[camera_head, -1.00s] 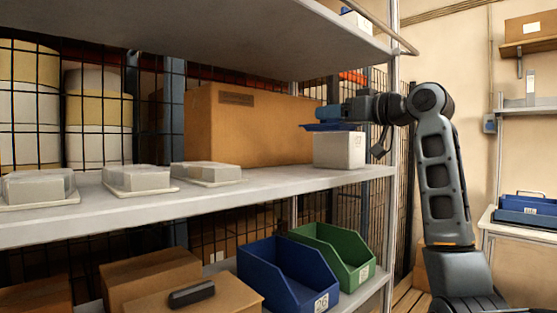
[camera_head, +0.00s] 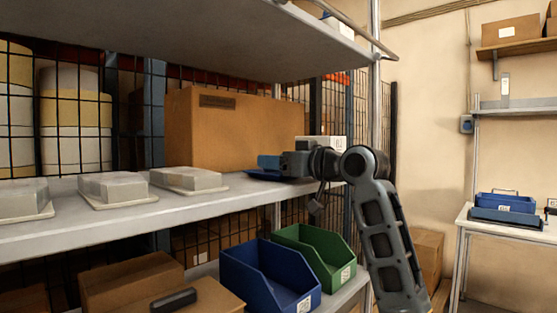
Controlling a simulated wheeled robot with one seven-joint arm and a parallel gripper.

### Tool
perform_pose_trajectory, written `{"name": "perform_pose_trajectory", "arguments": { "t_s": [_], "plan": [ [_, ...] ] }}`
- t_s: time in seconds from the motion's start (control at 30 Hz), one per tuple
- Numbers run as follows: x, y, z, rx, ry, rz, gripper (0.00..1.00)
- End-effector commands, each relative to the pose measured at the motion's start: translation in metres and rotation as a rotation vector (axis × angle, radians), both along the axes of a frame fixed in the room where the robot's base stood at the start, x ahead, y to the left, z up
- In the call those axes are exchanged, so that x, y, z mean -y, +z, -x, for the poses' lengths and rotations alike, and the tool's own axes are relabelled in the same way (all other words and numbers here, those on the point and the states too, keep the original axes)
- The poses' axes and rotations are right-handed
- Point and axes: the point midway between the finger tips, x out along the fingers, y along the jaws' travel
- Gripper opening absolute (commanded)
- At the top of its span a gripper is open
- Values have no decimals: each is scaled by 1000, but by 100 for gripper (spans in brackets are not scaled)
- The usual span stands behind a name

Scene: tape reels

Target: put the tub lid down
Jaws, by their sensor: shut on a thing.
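The tub lid (camera_head: 262,175) is a thin, dark blue plate, low at the right part of the grey middle shelf (camera_head: 140,213). My gripper (camera_head: 272,163) is shut on it from the right, and a lighter blue piece shows at the jaws. The lid is at or just above the shelf surface; I cannot tell whether it touches. The white tub (camera_head: 320,143) stands behind my gripper at the shelf's right end, its lower part hidden by my arm. The lid is apart from the tub's top, in front and to its left.
A large cardboard box (camera_head: 225,130) stands close behind the lid. Several pale lidded containers (camera_head: 188,178) line the shelf to the left. A blue bin (camera_head: 270,280) and a green bin (camera_head: 318,255) sit below. The upper shelf (camera_head: 200,40) hangs overhead.

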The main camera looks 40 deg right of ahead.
Motion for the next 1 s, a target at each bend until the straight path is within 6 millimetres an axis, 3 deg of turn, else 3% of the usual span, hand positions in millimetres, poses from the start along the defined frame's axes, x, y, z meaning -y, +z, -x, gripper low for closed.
{"name": "perform_pose_trajectory", "arguments": {
  "t_s": [0.33, 0.37, 0.6, 0.9, 1.0],
  "plan": [
    [0, -3, 0, 2, 0, 1, 33],
    [0, -2, 0, 2, 0, 2, 66],
    [0, -2, 0, 2, 1, 1, 88],
    [0, 3, 0, 2, 0, 2, 88],
    [1, 0, 10, 4, 0, 0, 88]
  ]
}}
